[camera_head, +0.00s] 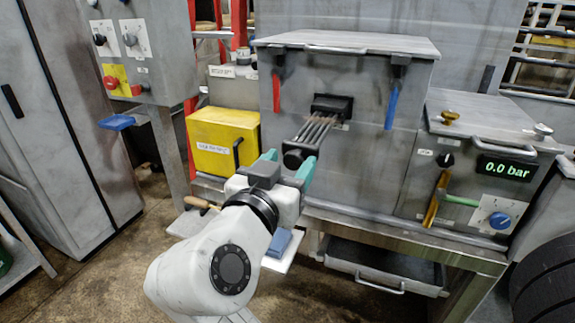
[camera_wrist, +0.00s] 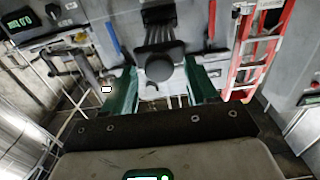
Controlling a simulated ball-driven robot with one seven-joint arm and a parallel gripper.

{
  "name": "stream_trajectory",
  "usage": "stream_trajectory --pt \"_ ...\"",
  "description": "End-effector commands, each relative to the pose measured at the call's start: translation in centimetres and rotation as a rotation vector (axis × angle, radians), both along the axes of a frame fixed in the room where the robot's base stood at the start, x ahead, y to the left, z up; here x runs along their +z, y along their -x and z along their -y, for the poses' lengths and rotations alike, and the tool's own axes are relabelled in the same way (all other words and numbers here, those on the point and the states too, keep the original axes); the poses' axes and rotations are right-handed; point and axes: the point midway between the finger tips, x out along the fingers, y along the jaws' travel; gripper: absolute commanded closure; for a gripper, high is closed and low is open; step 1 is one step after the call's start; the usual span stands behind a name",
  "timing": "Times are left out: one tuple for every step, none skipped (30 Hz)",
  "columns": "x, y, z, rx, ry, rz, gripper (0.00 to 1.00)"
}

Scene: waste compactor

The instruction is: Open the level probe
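What looks like the level probe is a black round head (camera_head: 294,157) on several thin metal rods (camera_head: 316,130) that reach out from a dark slot (camera_head: 333,106) in the front of the grey compactor box (camera_head: 352,160). In the wrist view the round head (camera_wrist: 159,68) is centred just ahead of the fingers. My gripper (camera_head: 289,165) has teal fingers, one on each side of the head. In the wrist view the fingers of my gripper (camera_wrist: 161,72) are spread wide, with a gap on both sides of the head. Nothing is held.
Red handle (camera_head: 276,92) and blue handle (camera_head: 391,107) hang on the box front, either side of the slot. A yellow box (camera_head: 222,140) stands left. A panel with a "0.0 bar" display (camera_head: 506,169) stands right. An open drawer (camera_head: 385,268) sits below.

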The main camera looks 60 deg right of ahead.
Motion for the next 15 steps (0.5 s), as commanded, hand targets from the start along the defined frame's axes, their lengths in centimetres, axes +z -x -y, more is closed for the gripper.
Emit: stream_trajectory --pt "0.0 0.0 0.0 0.0 0.0 0.0 0.4" --pt "0.0 0.0 0.0 0.0 0.0 0.0 0.4" --pt "0.0 0.0 0.0 0.0 0.0 0.0 0.4" --pt "0.0 0.0 0.0 0.0 0.0 0.0 0.4" --pt "0.0 0.0 0.0 0.0 0.0 0.001 0.4" --pt "0.0 0.0 0.0 0.0 0.0 0.001 0.4" --pt "0.0 0.0 0.0 0.0 0.0 0.001 0.4" --pt "0.0 0.0 -0.1 0.0 0.0 0.001 0.4" --pt "0.0 0.0 -0.2 0.001 0.0 0.001 0.4" --pt "0.0 0.0 -0.4 0.001 0.0 0.001 0.4" --pt "0.0 0.0 -0.7 0.001 0.0 0.001 0.4" --pt "-0.1 0.0 -1.2 0.002 -0.001 0.001 0.4" --pt "-0.1 0.0 -1.6 0.003 0.0 0.001 0.4" --pt "-0.1 0.1 -2.1 0.004 0.001 0.001 0.4" --pt "-0.1 0.1 -2.8 0.005 0.0 0.002 0.4"
